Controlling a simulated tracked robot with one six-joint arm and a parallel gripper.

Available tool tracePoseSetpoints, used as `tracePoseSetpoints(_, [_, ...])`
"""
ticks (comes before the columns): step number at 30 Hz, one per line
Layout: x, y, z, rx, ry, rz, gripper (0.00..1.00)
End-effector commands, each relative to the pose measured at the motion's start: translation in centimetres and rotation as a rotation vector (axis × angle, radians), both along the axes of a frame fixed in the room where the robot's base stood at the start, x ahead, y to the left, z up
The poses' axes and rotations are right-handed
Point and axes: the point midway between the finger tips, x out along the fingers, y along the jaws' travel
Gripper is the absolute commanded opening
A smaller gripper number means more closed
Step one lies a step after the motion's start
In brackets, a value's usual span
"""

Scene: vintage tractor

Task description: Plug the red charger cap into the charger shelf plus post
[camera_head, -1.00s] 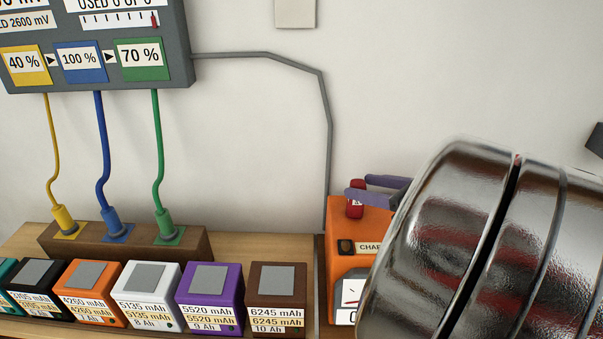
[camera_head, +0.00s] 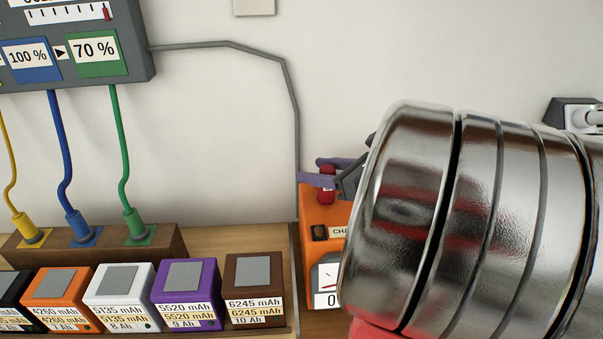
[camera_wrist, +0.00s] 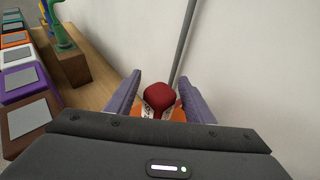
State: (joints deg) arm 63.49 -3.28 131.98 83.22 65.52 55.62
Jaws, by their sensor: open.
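The red charger cap (camera_head: 327,184) is on top of the orange charger (camera_head: 318,212), and the charger's dial shows below it. In the wrist view the cap (camera_wrist: 160,98) lies between the two purple fingers of my open gripper (camera_wrist: 160,100), with gaps visible on both sides. In the head view my gripper (camera_head: 330,171) comes in from the right, one finger on the near side of the cap and one on the far side. I cannot pick out the plus post. My shiny arm hides the right part of the charger.
Several coloured batteries (camera_head: 188,280) stand in a row at the left, before a brown block (camera_head: 170,240) with yellow, blue and green plugs. A grey conduit (camera_head: 292,110) runs down the wall behind the charger. A grey display box (camera_head: 75,45) hangs upper left.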

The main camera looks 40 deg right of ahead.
Motion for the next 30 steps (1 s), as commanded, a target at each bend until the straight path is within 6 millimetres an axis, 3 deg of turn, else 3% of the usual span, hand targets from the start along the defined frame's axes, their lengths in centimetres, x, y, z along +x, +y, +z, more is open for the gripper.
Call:
tracePoseSetpoints(5, [1.06, 0.22, -0.38, -0.001, 0.0, 0.0, 0.48])
tracePoseSetpoints(21, [1.1, 0.22, -0.38, -0.001, 0.0, 0.0, 0.48])
tracePoseSetpoints(30, [1.1, 0.23, -0.38, -0.001, 0.0, 0.0, 0.28])
